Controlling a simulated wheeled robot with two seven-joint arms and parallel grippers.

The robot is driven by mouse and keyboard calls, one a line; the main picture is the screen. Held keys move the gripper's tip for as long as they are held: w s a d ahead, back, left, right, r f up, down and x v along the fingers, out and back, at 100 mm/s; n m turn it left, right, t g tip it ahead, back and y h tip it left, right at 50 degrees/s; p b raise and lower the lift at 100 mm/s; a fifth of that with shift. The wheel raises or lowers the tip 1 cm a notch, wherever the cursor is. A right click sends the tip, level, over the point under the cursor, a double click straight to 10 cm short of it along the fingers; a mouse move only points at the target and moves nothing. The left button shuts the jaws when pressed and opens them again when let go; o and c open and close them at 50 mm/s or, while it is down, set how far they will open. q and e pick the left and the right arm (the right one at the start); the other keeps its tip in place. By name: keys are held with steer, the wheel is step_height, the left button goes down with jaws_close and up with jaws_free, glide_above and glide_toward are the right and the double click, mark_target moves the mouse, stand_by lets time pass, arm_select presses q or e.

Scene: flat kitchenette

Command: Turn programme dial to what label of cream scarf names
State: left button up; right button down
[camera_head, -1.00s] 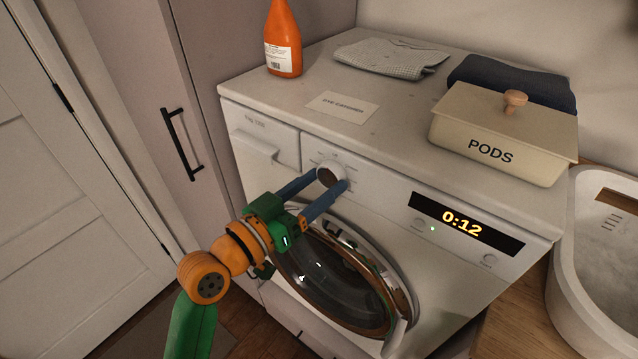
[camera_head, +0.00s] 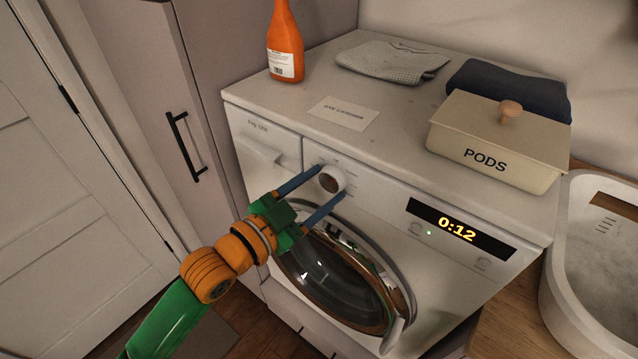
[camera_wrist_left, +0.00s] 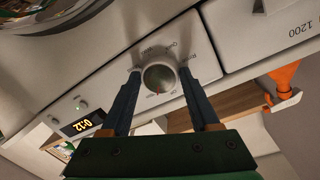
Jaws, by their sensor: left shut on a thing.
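The programme dial (camera_head: 331,180) is a round knob with a white rim and dark face on the washing machine (camera_head: 380,215) front. It also shows in the left wrist view (camera_wrist_left: 160,77), with a red mark at its edge and small words around it, mostly too small to read. My left gripper (camera_head: 331,182) is shut on the dial, one blue finger on each side; the wrist view shows its fingers (camera_wrist_left: 159,80) flanking it too. No cream scarf or scarf label is in view. My right gripper is not in view.
The machine's display (camera_head: 460,229) reads 0:12. On top are an orange bottle (camera_head: 285,45), a grey cloth (camera_head: 390,62), a dark blue cloth (camera_head: 510,88), a "DYE CATCHER" card (camera_head: 343,113) and a PODS box (camera_head: 497,140). A white basin (camera_head: 560,270) stands at right.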

arm_select(q)
steer(key=shift+r+m, duration=0.15)
steer(key=shift+m, duration=0.35)
steer(key=shift+p, duration=0.3)
steer(key=o, duration=1.2)
steer(key=shift+o, duration=0.9)
steer(key=shift+w, duration=0.1)
steer(key=b+v, duration=0.2)
steer(key=v, duration=0.5)
